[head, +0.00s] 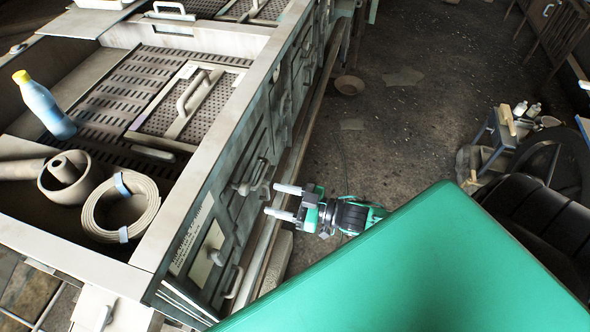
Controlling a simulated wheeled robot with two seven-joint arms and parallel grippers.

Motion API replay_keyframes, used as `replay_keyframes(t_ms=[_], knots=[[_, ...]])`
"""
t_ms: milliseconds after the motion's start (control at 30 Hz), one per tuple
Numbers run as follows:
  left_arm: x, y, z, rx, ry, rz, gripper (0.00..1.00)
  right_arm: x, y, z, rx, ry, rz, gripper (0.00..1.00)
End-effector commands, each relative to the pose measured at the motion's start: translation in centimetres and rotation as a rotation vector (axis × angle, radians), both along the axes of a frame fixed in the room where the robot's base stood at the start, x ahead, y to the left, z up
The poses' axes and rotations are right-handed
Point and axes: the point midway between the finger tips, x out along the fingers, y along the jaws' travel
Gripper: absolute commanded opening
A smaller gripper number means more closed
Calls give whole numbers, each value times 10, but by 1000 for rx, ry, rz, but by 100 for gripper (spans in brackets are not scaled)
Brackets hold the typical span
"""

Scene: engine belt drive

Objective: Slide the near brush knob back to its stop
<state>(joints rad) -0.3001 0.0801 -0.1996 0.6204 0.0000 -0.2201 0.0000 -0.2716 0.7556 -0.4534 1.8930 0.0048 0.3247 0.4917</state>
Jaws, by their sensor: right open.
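The near brush knob cannot be told apart for sure. On the dark side of the long housing, a small knob (216,257) sits on a pale plate at the near end, and a lever-like handle (250,182) sticks out farther along. My right gripper (270,200) is open and empty, its two pale fingers pointing left at that side. It shows just right of the lever-like handle; whether they touch cannot be told. My left gripper is not in view.
The housing's open top (136,250) holds a blue bottle (45,105), a coiled belt (92,212) and slotted plates. A large green surface hides the lower right. A stool (490,138) with small items stands at the right. The floor (400,90) between is mostly clear.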

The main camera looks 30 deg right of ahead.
Motion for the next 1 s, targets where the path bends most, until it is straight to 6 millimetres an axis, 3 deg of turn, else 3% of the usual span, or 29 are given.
replay_keyframes(t_ms=[367, 1000], knots=[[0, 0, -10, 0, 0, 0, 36, -29, -25, 0, 0, 1, 1, 56], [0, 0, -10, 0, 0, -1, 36, -30, -27, 0, -1, 1, -1, 56]])
